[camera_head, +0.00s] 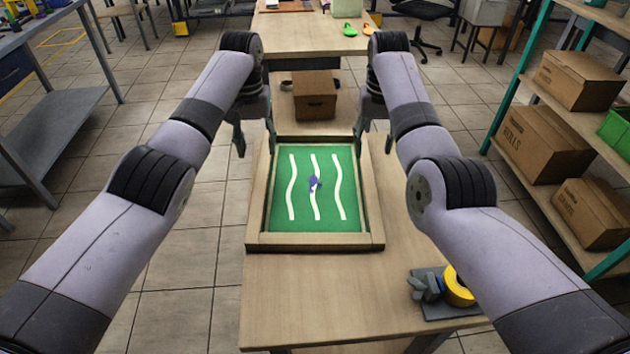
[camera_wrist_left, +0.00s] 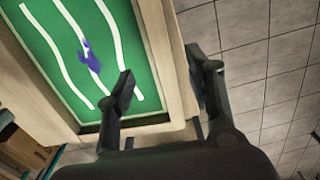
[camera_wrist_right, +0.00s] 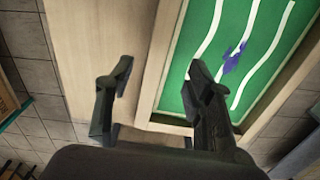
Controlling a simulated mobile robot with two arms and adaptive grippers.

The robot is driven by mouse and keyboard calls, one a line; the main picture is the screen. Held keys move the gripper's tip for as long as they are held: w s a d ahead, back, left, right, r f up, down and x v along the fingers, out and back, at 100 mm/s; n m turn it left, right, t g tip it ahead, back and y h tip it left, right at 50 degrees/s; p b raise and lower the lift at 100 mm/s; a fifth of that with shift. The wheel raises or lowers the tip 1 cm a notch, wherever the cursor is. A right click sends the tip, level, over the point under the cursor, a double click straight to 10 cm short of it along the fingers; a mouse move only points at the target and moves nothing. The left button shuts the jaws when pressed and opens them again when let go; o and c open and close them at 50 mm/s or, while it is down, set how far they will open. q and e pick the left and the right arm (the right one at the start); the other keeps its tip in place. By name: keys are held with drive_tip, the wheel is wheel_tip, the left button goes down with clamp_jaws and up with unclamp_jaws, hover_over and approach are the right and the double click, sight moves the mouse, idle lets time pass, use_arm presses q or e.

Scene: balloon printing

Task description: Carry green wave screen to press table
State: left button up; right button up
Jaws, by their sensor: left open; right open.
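The green wave screen (camera_head: 288,211) lies flat on a wooden table (camera_head: 320,295). It has a light wooden frame, a green mesh with three white wavy stripes and a purple mark near the middle. My left gripper (camera_head: 254,137) is open at the far left part of the frame. In the left wrist view its fingers (camera_wrist_left: 160,92) are apart with the frame's side rail between them. My right gripper (camera_head: 372,137) is open at the far right part. In the right wrist view its fingers (camera_wrist_right: 160,75) point down at the other side rail. Neither visibly grips the frame.
A yellow tape roll (camera_head: 457,287) sits on a grey holder at the table's front right. A cardboard box (camera_head: 315,95) stands beyond the screen. Another table (camera_head: 290,45) is further back. A shelf with boxes (camera_head: 545,140) stands at right.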

sight(262, 176)
use_arm(q)
wheel_tip(262, 176, down, 10)
drive_tip(key=shift+f, duration=0.25)
use_arm(e)
wheel_tip(262, 176, down, 10)
drive_tip(key=shift+f, duration=0.25)
use_arm(q)
drive_tip(key=shift+c, duration=0.5)
use_arm(e)
drive_tip(key=shift+c, duration=0.5)
use_arm(q)
clamp_jaws()
use_arm(e)
clamp_jaws()
